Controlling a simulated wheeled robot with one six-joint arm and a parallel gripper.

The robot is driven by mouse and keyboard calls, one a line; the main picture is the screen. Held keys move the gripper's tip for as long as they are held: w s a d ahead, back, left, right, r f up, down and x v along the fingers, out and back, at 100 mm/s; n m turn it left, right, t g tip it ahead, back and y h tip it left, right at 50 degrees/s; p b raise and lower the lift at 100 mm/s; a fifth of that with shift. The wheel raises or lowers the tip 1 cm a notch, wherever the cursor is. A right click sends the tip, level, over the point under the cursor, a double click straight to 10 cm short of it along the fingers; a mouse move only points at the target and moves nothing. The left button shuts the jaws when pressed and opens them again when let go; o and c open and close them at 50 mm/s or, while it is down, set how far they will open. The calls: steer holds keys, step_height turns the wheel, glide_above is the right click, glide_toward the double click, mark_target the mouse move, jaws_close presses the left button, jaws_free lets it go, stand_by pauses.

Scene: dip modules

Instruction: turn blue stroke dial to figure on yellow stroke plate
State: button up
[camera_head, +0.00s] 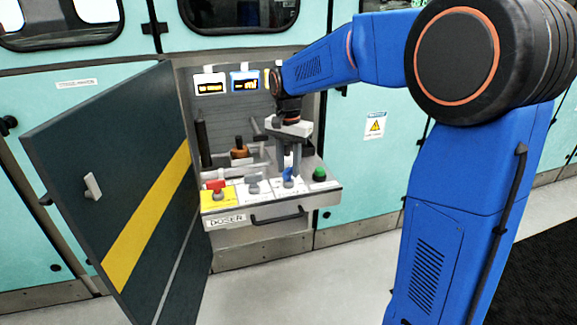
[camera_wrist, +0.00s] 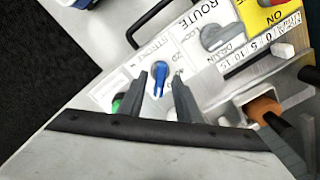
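The blue stroke dial (camera_head: 288,175) sits on the front panel of the doser, right of the grey knob. It also shows in the wrist view (camera_wrist: 159,77) on a white label whose figures are too small to read surely. My gripper (camera_head: 290,163) points down over the dial. In the wrist view my gripper (camera_wrist: 160,80) has its two dark fingers apart, one on each side of the dial; I cannot tell whether they touch it. A yellow plate edge (camera_head: 267,78), perhaps the yellow stroke plate, is mostly hidden by my arm; its figure does not show.
A red dial on yellow (camera_head: 217,188) and a grey route knob (camera_head: 253,185) are left of the blue dial; a green button (camera_head: 319,174) is right. White-framed (camera_head: 208,84) and blue-framed (camera_head: 245,82) displays hang behind. An open door (camera_head: 120,190) stands at left.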

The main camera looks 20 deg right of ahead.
mark_target(288, 168)
step_height(288, 168, up, 17)
steer(key=shift+r, duration=0.2)
stand_by(0.6)
steer(key=s+d+f+n+t, duration=0.1)
steer(key=s+d+f+n, duration=0.15)
steer(key=s, duration=0.65)
steer(key=s+d+f+n+t, duration=0.2)
steer(key=s+f, duration=0.2)
steer(key=s, duration=0.6)
steer(key=s+d+f+n+t, duration=0.1)
steer(key=s+f+n, duration=0.3)
steer(key=s+f, duration=0.8)
steer(key=shift+s+d+f+t, duration=0.25)
steer(key=shift+s+d+t, duration=0.15)
steer(key=shift+s+d, duration=0.45)
steer(key=shift+a+r+n, duration=0.1)
steer(key=shift+n, duration=0.15)
